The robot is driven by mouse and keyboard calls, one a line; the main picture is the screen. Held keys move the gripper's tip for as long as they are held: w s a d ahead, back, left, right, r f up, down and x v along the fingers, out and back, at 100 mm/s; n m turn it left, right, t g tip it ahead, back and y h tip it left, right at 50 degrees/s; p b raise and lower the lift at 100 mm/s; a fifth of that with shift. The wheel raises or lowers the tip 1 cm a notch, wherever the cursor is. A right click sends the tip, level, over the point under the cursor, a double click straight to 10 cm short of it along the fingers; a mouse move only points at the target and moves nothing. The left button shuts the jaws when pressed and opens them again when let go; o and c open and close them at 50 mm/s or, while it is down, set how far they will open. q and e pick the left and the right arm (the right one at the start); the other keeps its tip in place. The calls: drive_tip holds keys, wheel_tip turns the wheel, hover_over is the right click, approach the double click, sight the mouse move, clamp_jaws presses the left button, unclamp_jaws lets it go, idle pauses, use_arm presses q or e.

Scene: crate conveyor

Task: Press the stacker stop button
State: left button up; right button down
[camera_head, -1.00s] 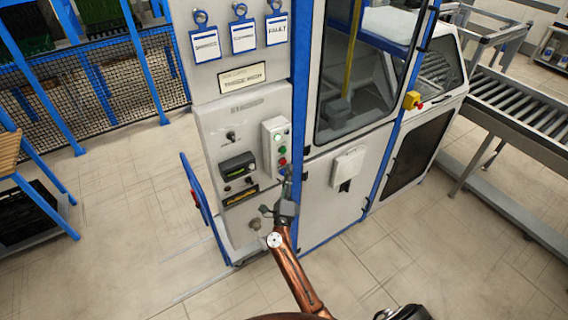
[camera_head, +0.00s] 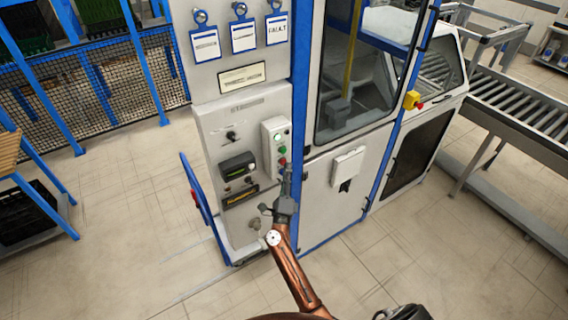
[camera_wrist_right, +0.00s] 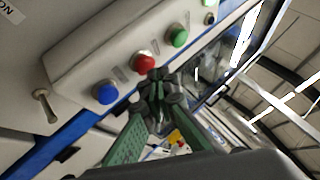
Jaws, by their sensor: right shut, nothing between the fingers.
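A pale button box (camera_head: 270,137) is mounted on the front of the grey control cabinet. It carries a green button (camera_head: 281,149) and a red button (camera_head: 283,161) below it. My right gripper (camera_head: 288,170) is shut and empty, just below the red button. In the right wrist view its fingertips (camera_wrist_right: 155,80) appear close to the red button; contact cannot be told. My left gripper is out of view.
The cabinet also has a small display (camera_head: 238,166), a switch (camera_head: 231,136) and hanging tags above. A yellow-and-red emergency stop (camera_head: 412,100) is on the blue post to the right. A roller conveyor (camera_head: 510,105) runs at the right. The floor in front is clear.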

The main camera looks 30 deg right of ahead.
drive_tip(key=shift+w, duration=0.5)
idle(0.8)
drive_tip(key=shift+s, duration=0.85)
drive_tip(key=s+p, duration=0.2)
drive_tip(key=s, duration=0.3)
drive_tip(key=shift+d, duration=0.2)
idle(0.8)
